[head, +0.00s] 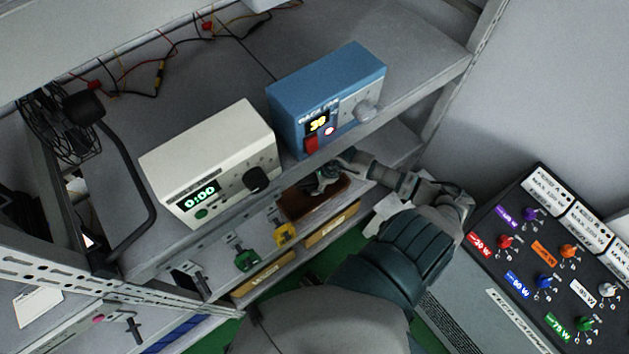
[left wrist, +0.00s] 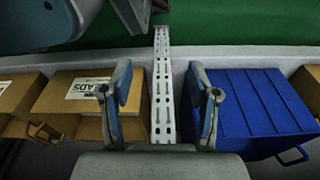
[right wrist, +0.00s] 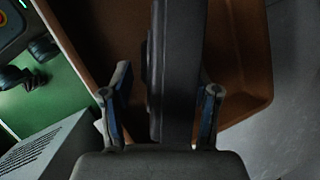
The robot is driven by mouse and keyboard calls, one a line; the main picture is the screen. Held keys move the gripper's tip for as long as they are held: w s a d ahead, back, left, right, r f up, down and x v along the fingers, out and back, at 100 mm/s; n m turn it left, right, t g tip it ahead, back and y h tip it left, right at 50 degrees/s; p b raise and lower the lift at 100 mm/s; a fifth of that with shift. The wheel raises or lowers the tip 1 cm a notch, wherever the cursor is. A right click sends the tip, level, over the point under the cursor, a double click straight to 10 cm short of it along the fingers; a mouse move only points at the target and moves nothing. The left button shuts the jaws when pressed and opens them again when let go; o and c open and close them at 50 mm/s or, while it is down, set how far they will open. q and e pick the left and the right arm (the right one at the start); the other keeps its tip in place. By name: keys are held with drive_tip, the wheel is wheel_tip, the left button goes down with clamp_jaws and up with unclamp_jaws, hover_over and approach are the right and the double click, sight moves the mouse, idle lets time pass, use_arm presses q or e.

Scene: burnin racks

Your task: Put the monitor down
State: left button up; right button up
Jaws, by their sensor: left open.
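The monitor (right wrist: 178,60) shows in the right wrist view as a dark, narrow slab, edge-on over the brown tray (right wrist: 245,85). My right gripper (right wrist: 160,95) is open around it, with a gap at its left finger and the right finger close to or against the slab. In the head view my right gripper (head: 322,180) is low at the brown tray (head: 308,206), below the blue unit; the monitor cannot be told apart there. My left gripper (left wrist: 160,90) is open and empty in the left wrist view, above a perforated metal upright.
A white unit (head: 208,165) reading 0:00 and a blue unit (head: 327,85) stand on the shelf above. A panel with coloured knobs (head: 545,260) is at the right. Cardboard boxes (left wrist: 78,92) and a blue crate (left wrist: 245,105) flank the metal upright (left wrist: 163,95).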

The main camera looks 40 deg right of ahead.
drive_tip(key=shift+a+r, duration=0.2)
drive_tip(key=shift+a, duration=0.2)
drive_tip(key=shift+s+d+r, duration=0.1)
drive_tip(key=shift+r, duration=0.15)
drive_tip(key=d+r, duration=0.1)
drive_tip(key=s+d+r, duration=0.1)
drive_tip(key=r, duration=0.1)
drive_tip(key=s+d+r+p, duration=0.1)
drive_tip(key=r, duration=0.1)
drive_tip(key=shift+d+r, duration=0.1)
drive_tip(key=shift+s+r, duration=0.15)
drive_tip(key=shift+r, duration=0.15)
drive_tip(key=shift+a+r, duration=0.25)
drive_tip(key=shift+a, duration=0.35)
use_arm(q)
drive_tip(key=shift+s+a+f, duration=0.9)
drive_tip(key=shift+s+f, duration=0.1)
drive_tip(key=shift+f, duration=0.15)
drive_tip(key=shift+d, duration=0.1)
use_arm(e)
drive_tip(key=shift+d, duration=0.1)
